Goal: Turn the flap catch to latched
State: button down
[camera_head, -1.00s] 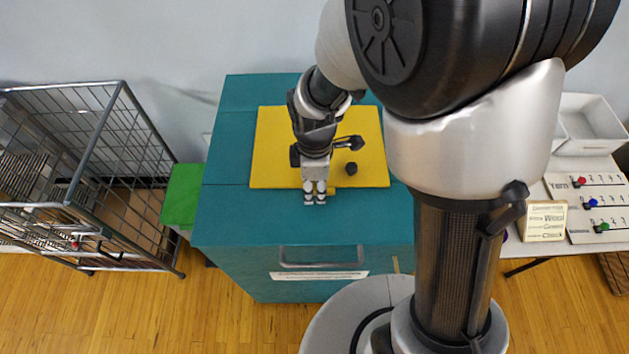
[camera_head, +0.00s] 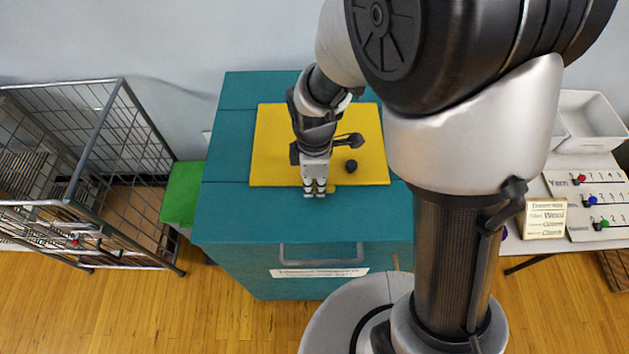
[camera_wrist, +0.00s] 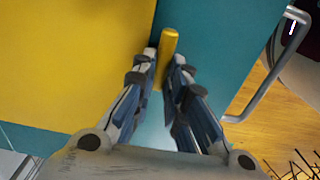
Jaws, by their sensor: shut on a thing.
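The flap is a yellow panel (camera_head: 275,150) on top of a teal bin (camera_head: 240,225). It fills the left of the wrist view (camera_wrist: 60,70). The flap catch is a small yellow bar (camera_wrist: 170,42) at the flap's front edge. In the wrist view it lies over teal, roughly along that edge, its lower part between my fingers. In the head view only a bit of the catch (camera_head: 331,189) shows, right of my fingertips. My gripper (camera_head: 314,190) points down and is shut on the catch (camera_wrist: 165,62). Whether the catch overlaps the flap is hidden.
A black knob (camera_head: 351,166) stands on the flap. A grey handle (camera_head: 320,262) and a label are on the bin's front. A wire cage (camera_head: 125,150) and green block (camera_head: 181,195) stand left.

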jog(key=shift+m, duration=0.3)
jog(key=m+p, duration=0.1)
jog(key=m, duration=0.2)
jog(key=shift+w, duration=0.2)
jog(key=m, duration=0.3)
jog(key=m+p, duration=0.1)
jog(key=m, duration=0.1)
jog(key=shift+w+d, duration=0.2)
jog(key=shift+w, duration=0.05)
jog(key=m, duration=0.3)
jog(key=m+p, duration=0.1)
jog(key=m, duration=0.1)
jog(key=shift+w+d, duration=0.15)
jog(key=shift+d, duration=0.1)
jog(key=shift+d+m, duration=0.2)
jog(key=shift+m, duration=1.9)
jog(key=c, duration=1.6)
grip_release()
jog(key=shift+r, duration=0.1)
